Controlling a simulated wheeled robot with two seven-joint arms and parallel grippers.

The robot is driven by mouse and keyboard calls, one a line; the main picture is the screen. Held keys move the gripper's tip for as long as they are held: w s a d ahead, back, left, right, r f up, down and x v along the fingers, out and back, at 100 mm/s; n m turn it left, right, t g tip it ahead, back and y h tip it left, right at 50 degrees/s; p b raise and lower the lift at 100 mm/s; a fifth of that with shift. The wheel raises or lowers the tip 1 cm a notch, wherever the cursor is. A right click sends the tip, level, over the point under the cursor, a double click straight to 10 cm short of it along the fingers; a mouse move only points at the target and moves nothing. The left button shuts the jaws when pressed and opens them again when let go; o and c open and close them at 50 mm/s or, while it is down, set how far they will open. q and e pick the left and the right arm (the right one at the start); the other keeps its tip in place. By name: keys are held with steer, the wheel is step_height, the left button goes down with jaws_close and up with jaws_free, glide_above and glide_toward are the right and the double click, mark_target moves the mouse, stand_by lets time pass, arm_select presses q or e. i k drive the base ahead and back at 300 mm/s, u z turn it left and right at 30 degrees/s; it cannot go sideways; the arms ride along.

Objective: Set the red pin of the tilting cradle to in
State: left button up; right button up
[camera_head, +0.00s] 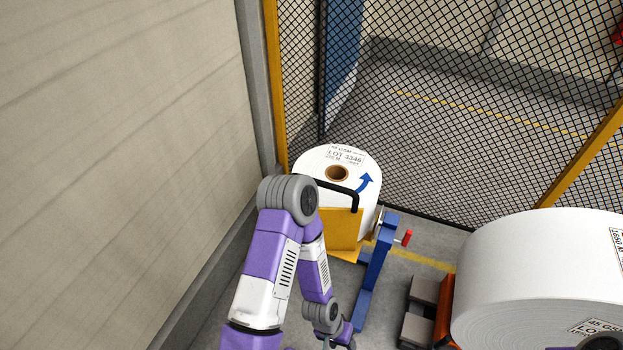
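The tilting cradle has a yellow plate (342,232) with a black handle bar, carried on a blue stand (377,262). It holds an upright white paper roll (362,164) with a brown core and a blue arrow. The red pin (406,238) sticks out on the right side of the blue stand, near its top. How deep it sits cannot be told. My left arm bends up in front of the cradle and hides part of it. Its wrist comes down to the bottom edge, left of and below the pin, and its fingers are not clearly seen. My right gripper is not seen.
A large white roll (540,275) lies at the lower right, beside an orange frame (443,322) and grey blocks (418,328). A mesh fence (470,120) stands behind the cradle. A pale wall (120,150) closes the left. Some floor is clear between the stand and the blocks.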

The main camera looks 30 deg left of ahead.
mark_target(404, 243)
steer(key=k, duration=0.55)
steer(key=u, duration=0.6)
steer(key=i, duration=1.45)
steer(key=u, duration=0.25)
